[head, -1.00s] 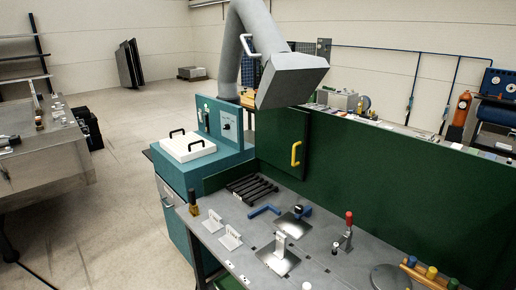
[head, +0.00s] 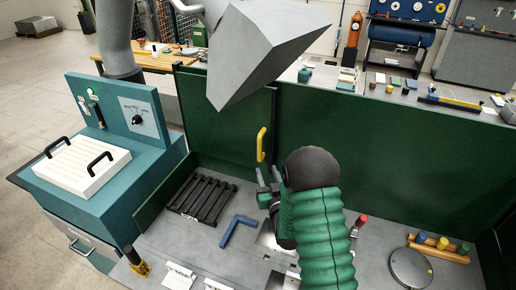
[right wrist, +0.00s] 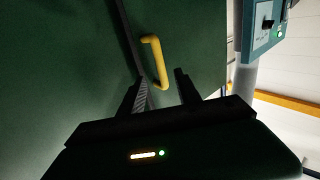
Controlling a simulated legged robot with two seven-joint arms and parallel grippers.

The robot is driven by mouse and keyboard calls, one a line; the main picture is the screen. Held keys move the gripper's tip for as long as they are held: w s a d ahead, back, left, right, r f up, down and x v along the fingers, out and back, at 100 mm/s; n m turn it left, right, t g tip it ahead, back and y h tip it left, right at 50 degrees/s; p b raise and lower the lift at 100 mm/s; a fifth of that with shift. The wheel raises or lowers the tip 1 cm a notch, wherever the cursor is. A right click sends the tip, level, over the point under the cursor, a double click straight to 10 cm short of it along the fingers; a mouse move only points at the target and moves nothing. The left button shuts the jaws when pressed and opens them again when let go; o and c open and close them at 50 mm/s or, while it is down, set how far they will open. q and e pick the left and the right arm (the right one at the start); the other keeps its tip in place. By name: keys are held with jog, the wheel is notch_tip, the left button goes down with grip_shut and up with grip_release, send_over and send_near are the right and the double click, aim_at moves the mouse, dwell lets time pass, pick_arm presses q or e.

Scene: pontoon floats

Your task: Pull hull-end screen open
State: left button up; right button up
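The hull-end screen (head: 225,125) is a dark green upright panel at the left end of the long green wall and looks closed. Its yellow handle (head: 261,145) is a vertical bar near the panel's right edge. My right gripper (head: 269,178) is just below the handle in the head view. In the right wrist view, my right gripper (right wrist: 160,90) is open, with its two dark fingers apart and nothing between them. The yellow handle (right wrist: 157,61) there lies ahead of the fingertips, apparently not touched. My left gripper is not in view.
A grey hood (head: 262,50) hangs above the screen. A black rack (head: 203,198) and a blue angled piece (head: 238,231) lie on the bench below it. A teal cabinet (head: 150,165) stands at the left. A red-topped clamp (head: 361,221) stands right of my arm.

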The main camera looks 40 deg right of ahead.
aim_at(259, 151)
jog(key=x, duration=0.2)
jog(key=p+x, duration=0.1)
jog(key=x, duration=0.2)
jog(key=r+p+x, duration=0.1)
jog(key=x, duration=0.4)
jog(key=f+p+x, duration=0.1)
jog(key=x, duration=0.1)
jog(key=shift+w+d, duration=0.15)
jog(key=shift+d, duration=0.2)
jog(key=shift+w, duration=0.1)
jog(key=shift+a+r, duration=0.25)
jog(key=shift+a, duration=0.05)
jog(key=shift+c, duration=0.7)
jog(key=shift+f, duration=0.1)
jog(key=c, duration=0.5)
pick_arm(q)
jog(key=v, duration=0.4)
pick_arm(e)
jog(key=shift+d, duration=0.2)
grip_shut()
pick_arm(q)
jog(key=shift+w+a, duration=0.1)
pick_arm(e)
jog(key=shift+f, duration=0.1)
